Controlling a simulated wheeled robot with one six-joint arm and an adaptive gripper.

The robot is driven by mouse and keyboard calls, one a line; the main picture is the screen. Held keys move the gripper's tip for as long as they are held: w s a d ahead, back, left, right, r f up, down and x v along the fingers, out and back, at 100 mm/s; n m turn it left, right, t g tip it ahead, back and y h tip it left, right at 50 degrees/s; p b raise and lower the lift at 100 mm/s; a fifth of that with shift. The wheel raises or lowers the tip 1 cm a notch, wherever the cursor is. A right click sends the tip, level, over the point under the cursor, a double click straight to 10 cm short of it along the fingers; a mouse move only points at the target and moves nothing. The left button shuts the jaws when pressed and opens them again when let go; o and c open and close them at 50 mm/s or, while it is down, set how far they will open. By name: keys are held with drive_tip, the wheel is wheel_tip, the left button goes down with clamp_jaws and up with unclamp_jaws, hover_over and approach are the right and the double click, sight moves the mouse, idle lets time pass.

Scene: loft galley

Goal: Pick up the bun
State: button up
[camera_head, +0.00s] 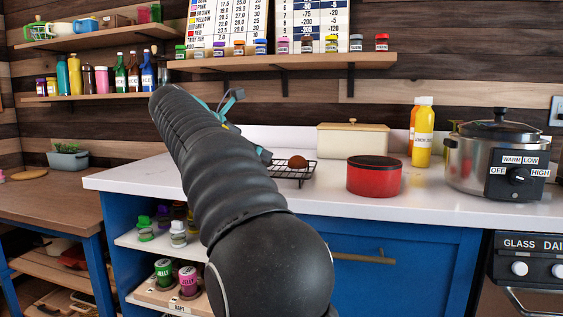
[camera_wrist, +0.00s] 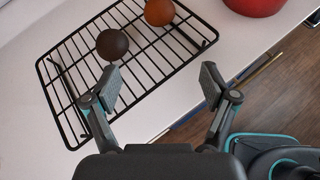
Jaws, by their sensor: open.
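Two round bun-like things sit on a black wire rack (camera_wrist: 62,98) in the wrist view. One is a dark brown ball (camera_wrist: 112,44), the other an orange-brown ball (camera_wrist: 159,11) nearer the top edge. I cannot tell for sure which is the bun. In the head view one brown ball (camera_head: 297,161) shows on the rack; the other is hidden behind my arm. My gripper (camera_wrist: 161,86) is open and empty above the rack's near edge. In the picture, its left fingertip is just below the dark ball; no contact can be made out.
A red pot (camera_head: 374,177) stands right of the rack, with a cream lidded box (camera_head: 352,140) behind. A slow cooker (camera_head: 499,155) and yellow bottle (camera_head: 423,135) are farther right. Shelves with bottles hang above. White counter (camera_head: 330,195) is clear in front.

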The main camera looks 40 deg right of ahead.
sight(292, 160)
drive_tip(key=shift+n+g+h, duration=0.3)
drive_tip(key=shift+n+h, duration=0.1)
drive_tip(key=x, duration=0.4)
drive_tip(key=r+b+x, duration=0.1)
drive_tip(key=x, duration=0.4)
drive_tip(key=b+x, duration=0.1)
drive_tip(key=x, duration=0.4)
drive_tip(key=shift+w+d+r, duration=0.25)
drive_tip(key=shift+d, duration=0.25)
drive_tip(key=shift+c, duration=0.3)
drive_tip(key=c, duration=1.1)
